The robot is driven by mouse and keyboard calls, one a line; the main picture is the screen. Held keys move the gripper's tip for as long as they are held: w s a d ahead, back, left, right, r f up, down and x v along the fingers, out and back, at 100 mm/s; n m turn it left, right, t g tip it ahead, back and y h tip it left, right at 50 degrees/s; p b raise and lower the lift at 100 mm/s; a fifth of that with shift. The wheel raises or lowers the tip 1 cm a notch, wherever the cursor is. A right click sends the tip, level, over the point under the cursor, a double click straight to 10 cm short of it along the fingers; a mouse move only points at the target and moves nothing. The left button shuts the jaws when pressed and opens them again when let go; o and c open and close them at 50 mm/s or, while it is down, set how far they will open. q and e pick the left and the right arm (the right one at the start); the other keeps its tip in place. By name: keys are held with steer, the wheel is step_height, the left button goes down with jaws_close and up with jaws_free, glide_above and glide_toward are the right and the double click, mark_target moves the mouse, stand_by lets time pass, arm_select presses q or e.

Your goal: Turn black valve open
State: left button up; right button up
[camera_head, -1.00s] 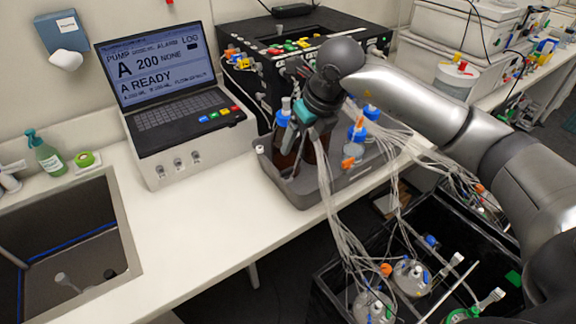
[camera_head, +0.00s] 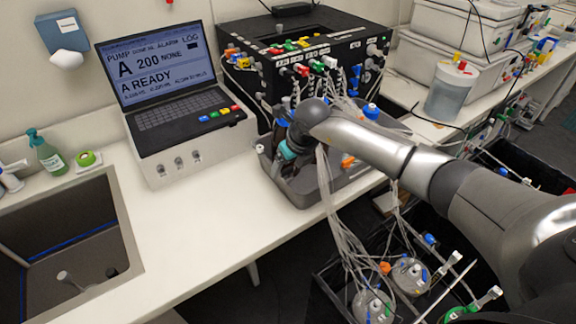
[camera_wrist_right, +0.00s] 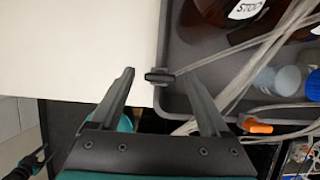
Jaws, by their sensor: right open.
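The small black valve (camera_wrist_right: 160,77) shows in the right wrist view at the rim of the grey tray (camera_wrist_right: 172,45), with a clear tube leading off it to the upper right. My right gripper (camera_wrist_right: 158,76) is open, with one fingertip on each side of the valve and visible gaps between. I cannot tell how far above the valve the fingertips are. In the head view the right gripper (camera_head: 287,151) hangs over the left part of the tray, its fingers mostly hidden. The valve is not clear there.
Brown bottles (camera_wrist_right: 240,12) and blue caps stand in the tray, with tubes crossing beside my right finger. An orange clip (camera_wrist_right: 257,126) lies close by. A laptop (camera_head: 165,85) and black pump box (camera_head: 300,55) stand behind. The white counter (camera_head: 200,230) is clear in front.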

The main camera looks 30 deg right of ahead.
jaws_close()
stand_by(0.7)
